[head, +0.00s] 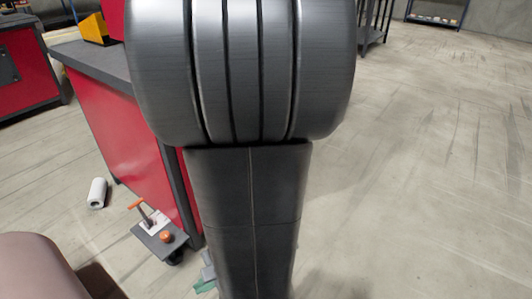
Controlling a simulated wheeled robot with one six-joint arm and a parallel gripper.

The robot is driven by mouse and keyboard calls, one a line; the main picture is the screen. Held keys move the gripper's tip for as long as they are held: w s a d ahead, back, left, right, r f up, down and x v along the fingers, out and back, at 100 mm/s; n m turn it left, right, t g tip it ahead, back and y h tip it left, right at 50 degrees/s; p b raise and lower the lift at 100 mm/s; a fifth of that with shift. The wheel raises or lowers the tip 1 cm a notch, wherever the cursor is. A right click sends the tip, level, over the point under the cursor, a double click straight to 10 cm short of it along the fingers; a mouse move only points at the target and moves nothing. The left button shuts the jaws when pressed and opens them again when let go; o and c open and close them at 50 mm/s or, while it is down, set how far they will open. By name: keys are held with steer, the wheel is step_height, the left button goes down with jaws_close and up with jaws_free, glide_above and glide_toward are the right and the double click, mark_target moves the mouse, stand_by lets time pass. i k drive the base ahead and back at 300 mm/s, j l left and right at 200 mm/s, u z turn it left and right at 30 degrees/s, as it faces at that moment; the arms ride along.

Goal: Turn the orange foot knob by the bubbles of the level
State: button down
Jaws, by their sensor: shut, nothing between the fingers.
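A small dark grey plate (158,240) is low down at the lower left, beside the red cabinet. A round orange knob (166,237) sits on its near part. An orange T-shaped handle (137,204) rises at its far left corner, with a small white patch (155,219) beside it. I cannot make out a level or its bubbles at this size. My gripper is not in view. A large grey arm link of mine fills the middle of the picture and hides what is behind it.
A red cabinet with a dark top (88,57) stands directly behind the plate. A white roll (97,193) lies on the floor to the left. A brownish rounded object (35,268) fills the lower left corner. The floor (430,170) on the right is clear.

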mark_target(165, 236)
steer(key=z, duration=0.25)
steer(key=u, duration=1.75)
steer(key=i+l, duration=0.1)
steer(key=l, duration=0.55)
steer(key=l+u, duration=0.15)
steer(key=j, duration=0.1)
